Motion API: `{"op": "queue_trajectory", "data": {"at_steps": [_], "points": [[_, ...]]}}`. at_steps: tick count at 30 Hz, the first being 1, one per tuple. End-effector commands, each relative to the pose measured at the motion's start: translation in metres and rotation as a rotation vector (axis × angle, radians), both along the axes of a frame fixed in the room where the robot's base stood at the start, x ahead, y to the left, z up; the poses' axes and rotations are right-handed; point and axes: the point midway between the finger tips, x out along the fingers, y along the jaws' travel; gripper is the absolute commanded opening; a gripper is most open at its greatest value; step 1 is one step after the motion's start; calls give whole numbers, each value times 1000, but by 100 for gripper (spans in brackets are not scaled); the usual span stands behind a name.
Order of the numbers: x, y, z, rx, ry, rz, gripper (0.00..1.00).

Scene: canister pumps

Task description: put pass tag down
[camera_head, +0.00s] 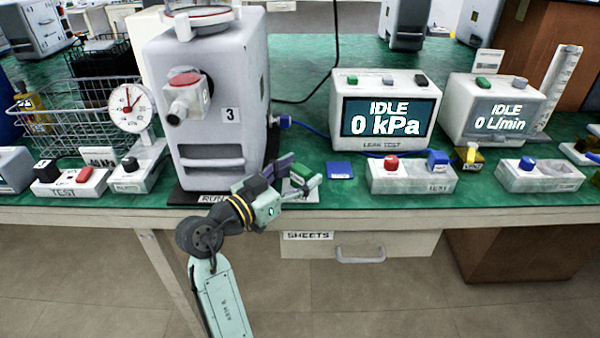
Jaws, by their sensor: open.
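A small green block (301,173), which looks like the pass tag, is at the front of the green bench top, right of the large grey pump unit (205,110) marked 3. My gripper (297,176) is open around or just in front of this green block. One finger shows to its left and one to its right. I cannot tell whether either finger touches it. Its lower part and any writing on it are hidden or too small to read. A flat blue tag (340,170) lies on the bench just right of the gripper.
A leak test box (386,88) reads IDLE 0 kPa, and a flow box (500,82) reads IDLE 0 L/min. A red-button block (410,182) stands right of the blue tag. A wire basket (75,110) and dial gauge (130,105) are left. The drawer (400,246) below is shut.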

Motion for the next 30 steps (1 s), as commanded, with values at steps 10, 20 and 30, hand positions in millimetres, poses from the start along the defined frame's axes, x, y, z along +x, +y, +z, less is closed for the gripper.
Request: {"op": "queue_trajectory", "data": {"at_steps": [10, 20, 30], "points": [[-53, 56, -4, 1, -1, 7, 58], [-79, 80, -2, 1, -1, 4, 58], [-80, 80, -1, 0, 0, 3, 58]]}}
